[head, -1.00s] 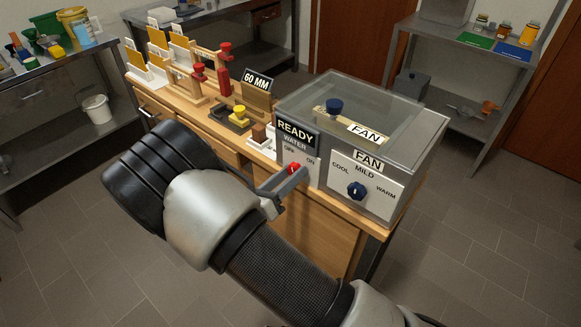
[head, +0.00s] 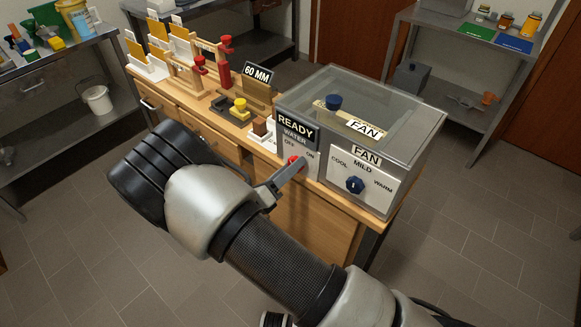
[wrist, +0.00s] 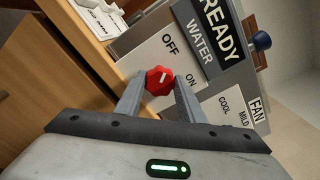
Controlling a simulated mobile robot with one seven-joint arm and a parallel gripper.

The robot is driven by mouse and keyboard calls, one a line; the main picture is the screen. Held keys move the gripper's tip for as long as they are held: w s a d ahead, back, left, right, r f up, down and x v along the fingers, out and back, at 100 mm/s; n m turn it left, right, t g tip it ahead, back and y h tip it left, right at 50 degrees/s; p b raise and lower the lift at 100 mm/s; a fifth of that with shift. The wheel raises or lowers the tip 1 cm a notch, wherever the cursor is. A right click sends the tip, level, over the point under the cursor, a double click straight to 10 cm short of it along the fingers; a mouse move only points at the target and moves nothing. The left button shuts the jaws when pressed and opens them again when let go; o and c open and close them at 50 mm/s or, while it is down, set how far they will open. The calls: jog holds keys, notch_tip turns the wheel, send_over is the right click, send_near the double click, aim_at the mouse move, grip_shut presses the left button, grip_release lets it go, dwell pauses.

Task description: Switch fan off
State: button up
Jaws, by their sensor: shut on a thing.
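A grey box with a clear cover (head: 400,118) stands on the right end of the wooden bench. Its front has a white FAN panel with COOL, MILD and WARM around a dark blue dial (head: 355,185). A dark blue knob (head: 333,102) stands near a second FAN label on top. Left of the panel is a red WATER knob (head: 292,160) between OFF and ON, under a READY sign. My gripper (head: 298,166) is shut on this red knob; in the wrist view its fingers (wrist: 160,92) flank the red knob (wrist: 159,80).
Wooden racks with red clamps (head: 200,70), a 60 MM sign (head: 257,73) and a yellow-knobbed tray (head: 232,110) stand on the bench left of the box. Side shelves stand at both edges. The tiled floor in front is clear.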

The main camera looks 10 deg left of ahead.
jog(key=o, duration=1)
jog(key=shift+o, duration=0.2)
jog(key=v, duration=1.7)
jog(key=shift+s+b, duration=0.25)
jog(key=shift+b, duration=0.05)
jog(key=shift+a+f, duration=0.1)
